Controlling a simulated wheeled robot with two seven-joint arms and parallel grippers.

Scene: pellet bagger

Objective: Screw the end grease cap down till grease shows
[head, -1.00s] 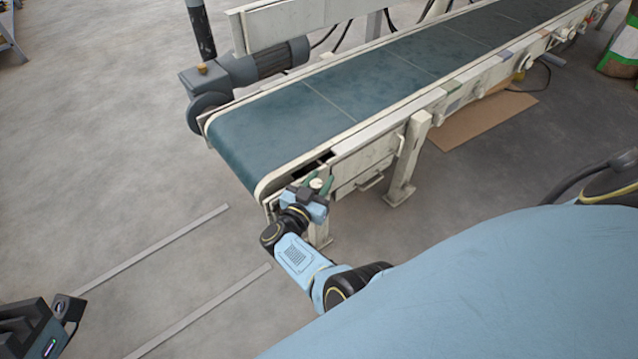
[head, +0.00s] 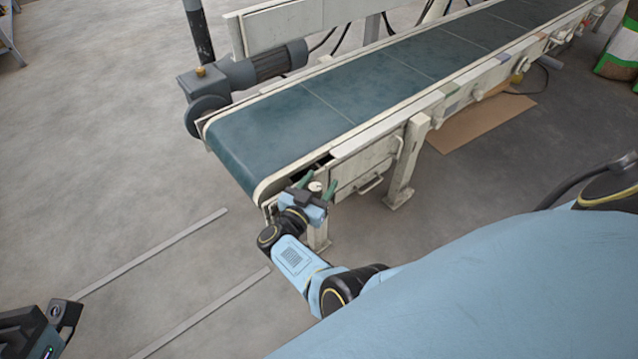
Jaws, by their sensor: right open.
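The end grease cap (head: 316,187) is a small, pale round piece at the near end of the conveyor frame, by the belt's end roller. My right gripper (head: 318,185) is open, with one green finger on each side of the cap. The view is too small to tell whether the fingers touch it. No grease can be made out at the cap. My left gripper is not in view.
The conveyor's green belt (head: 300,120) runs to the upper right. A grey drive motor (head: 270,62) sits on its far side. A support leg (head: 402,170) and a cardboard sheet (head: 485,120) are right of my gripper.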

